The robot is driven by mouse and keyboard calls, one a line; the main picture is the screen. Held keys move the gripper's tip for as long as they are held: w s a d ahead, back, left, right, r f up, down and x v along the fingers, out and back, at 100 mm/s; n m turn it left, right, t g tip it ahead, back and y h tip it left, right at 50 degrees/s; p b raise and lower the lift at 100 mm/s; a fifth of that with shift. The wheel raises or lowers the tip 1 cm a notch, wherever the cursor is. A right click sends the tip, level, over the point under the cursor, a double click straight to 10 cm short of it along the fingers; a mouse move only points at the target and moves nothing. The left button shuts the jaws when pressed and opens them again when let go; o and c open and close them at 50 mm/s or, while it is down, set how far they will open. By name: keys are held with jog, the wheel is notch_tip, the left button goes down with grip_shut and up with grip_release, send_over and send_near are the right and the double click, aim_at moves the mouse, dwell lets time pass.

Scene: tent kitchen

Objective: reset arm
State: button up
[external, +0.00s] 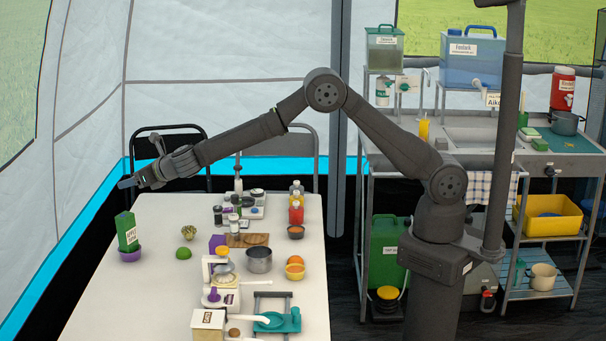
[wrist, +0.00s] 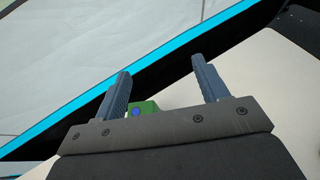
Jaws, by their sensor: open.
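My gripper (external: 127,182) is at the end of my outstretched arm, in the air above the far left part of the white table (external: 95,297). In the wrist view my gripper (wrist: 160,85) shows two blue-grey fingers set wide apart, with nothing between their tips. A green carton (external: 127,231) stands in or behind a purple bowl (external: 130,254) below my gripper; I cannot tell which. A green block with a blue spot (wrist: 143,109), likely the carton's top, shows beyond the gripper's base in the wrist view.
A metal sink stand (external: 470,135) is at the right. The table's left front is clear.

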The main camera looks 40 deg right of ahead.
jog(key=w+d+r, duration=0.2)
jog(key=d+r, duration=0.2)
jog(key=d, duration=0.2)
jog(key=s+a+f+n+g+y, duration=0.1)
jog(key=s+a, duration=0.5)
jog(key=s, duration=0.4)
jog(key=s+a+f+n+g+y, duration=0.1)
jog(key=s+a+f+n+y, duration=0.1)
jog(key=s+a, duration=0.5)
jog(key=s+a+f+n+g+y, duration=0.1)
jog(key=s+a, duration=0.5)
jog(key=s, duration=0.7)
jog(key=shift+a+f+n+y, duration=0.25)
jog(key=shift+f+n+y, duration=0.25)
jog(key=shift+y, duration=0.1)
jog(key=w+d+r+m+t+h, duration=0.1)
jog(key=w+d, duration=0.3)
jog(key=w, duration=0.5)
jog(key=w+d+r+m+h, duration=0.1)
jog(key=w+d+m, duration=0.1)
jog(key=w+d, duration=0.3)
jog(key=w, duration=0.4)
jog(key=shift+w+d+r+t+h, duration=0.15)
jog(key=shift+d+r+t+h, duration=0.15)
jog(key=shift+t+h, duration=0.1)
